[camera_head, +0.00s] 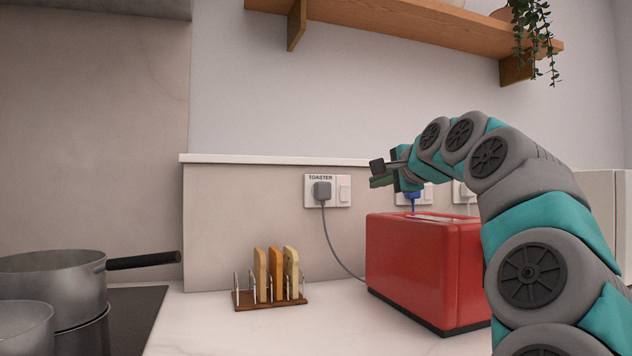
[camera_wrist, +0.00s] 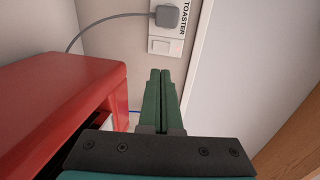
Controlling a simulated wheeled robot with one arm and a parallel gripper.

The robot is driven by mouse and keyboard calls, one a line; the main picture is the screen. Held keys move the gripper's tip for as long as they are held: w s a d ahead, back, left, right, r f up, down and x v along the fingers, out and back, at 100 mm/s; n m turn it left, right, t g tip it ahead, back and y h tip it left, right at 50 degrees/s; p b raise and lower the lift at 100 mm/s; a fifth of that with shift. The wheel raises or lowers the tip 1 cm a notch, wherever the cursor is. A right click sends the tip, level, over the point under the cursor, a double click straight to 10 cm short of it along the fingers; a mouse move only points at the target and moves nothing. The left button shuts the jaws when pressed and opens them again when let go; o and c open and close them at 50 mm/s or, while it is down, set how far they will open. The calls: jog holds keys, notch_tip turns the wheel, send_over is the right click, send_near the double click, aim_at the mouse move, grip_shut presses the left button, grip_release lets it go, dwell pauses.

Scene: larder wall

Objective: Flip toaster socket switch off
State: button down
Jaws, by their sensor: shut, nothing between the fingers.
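The socket labelled TOASTER (camera_head: 310,203) is on the wall left of my gripper in the head view. A grey plug (camera_head: 322,190) sits in its left part, and the white rocker switch (camera_head: 344,193) is to the right of the plug. The wrist view shows the switch (camera_wrist: 165,46) ahead of my fingertips, with the plug (camera_wrist: 167,16) beyond it. I cannot tell which way the rocker is tipped. My gripper (camera_head: 377,181) is shut and empty, its green fingers (camera_wrist: 160,76) together. It appears apart from the switch.
A red toaster (camera_head: 415,265) stands on the counter below my gripper, its grey cord running to the plug. Another socket with a blue plug (camera_head: 412,197) is behind my wrist. A toast rack (camera_head: 270,300), pots (camera_head: 55,280) and a shelf (camera_head: 410,25) surround the space.

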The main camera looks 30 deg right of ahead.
dwell(0.3)
jog(key=p, duration=0.2)
send_near(345, 190)
jog(key=w+f, duration=0.2)
jog(key=w, duration=0.1)
jog(key=shift+w+d+r+p, duration=0.1)
jog(key=shift+w+d+p, duration=0.15)
jog(key=shift+w, duration=0.3)
jog(key=shift+w+d+r+p, duration=0.15)
jog(key=shift+w+d+p, duration=0.1)
jog(key=shift+w, duration=0.3)
jog(key=shift+w+d+r+p, duration=0.1)
jog(key=shift+w+d+p, duration=0.15)
jog(key=shift+w, duration=0.25)
